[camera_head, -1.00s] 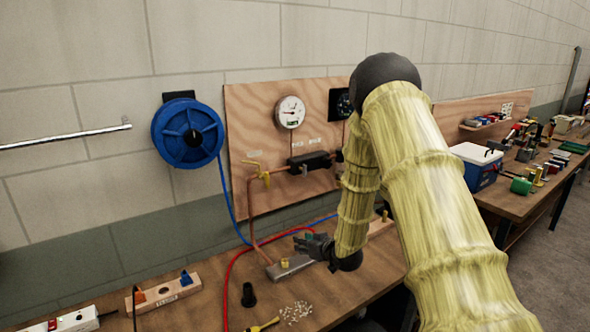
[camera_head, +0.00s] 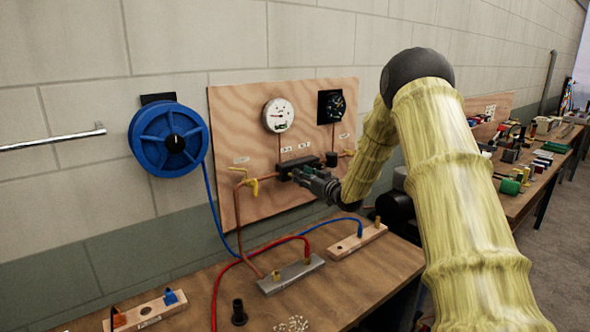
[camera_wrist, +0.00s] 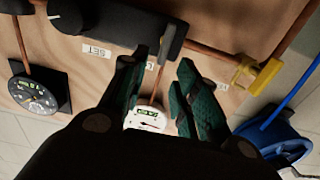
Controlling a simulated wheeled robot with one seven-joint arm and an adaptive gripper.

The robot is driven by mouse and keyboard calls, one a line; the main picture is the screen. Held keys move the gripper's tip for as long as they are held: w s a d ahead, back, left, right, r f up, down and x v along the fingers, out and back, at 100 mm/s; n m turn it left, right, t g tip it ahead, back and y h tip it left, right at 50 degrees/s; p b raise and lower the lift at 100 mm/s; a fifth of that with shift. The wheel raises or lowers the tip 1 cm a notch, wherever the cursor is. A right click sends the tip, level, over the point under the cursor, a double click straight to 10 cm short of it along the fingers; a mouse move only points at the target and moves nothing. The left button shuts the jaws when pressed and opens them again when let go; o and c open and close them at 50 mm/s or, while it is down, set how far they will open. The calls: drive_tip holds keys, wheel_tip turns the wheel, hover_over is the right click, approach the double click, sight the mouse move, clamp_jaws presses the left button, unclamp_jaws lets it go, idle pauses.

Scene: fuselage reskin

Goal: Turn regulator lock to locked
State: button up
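The black regulator body (camera_head: 288,167) is mounted on the plywood panel, with a round knob (camera_head: 331,159) at its right. It also shows in the wrist view (camera_wrist: 120,25), upside down, with the knob (camera_wrist: 68,16) at the left. A short dark lever-like piece (camera_wrist: 167,45) sticks out from the body's right end there; I cannot tell for sure that it is the lock or read its setting. My gripper (camera_head: 303,174) is in front of the regulator. In the wrist view my gripper (camera_wrist: 158,62) has its fingers apart and empty, with the dark piece roughly between their tips.
A white gauge (camera_head: 278,115) and a black gauge (camera_head: 331,106) sit above the regulator. A yellow valve handle (camera_head: 252,187) is on the copper pipe to the left. The blue hose reel (camera_head: 168,140) hangs farther left. The bench below holds a metal block (camera_head: 291,275) and hoses.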

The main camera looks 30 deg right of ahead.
drive_tip(key=shift+w+a+p, duration=0.2)
drive_tip(key=shift+w+p, duration=0.8)
drive_tip(key=shift+w, duration=1.85)
clamp_jaws()
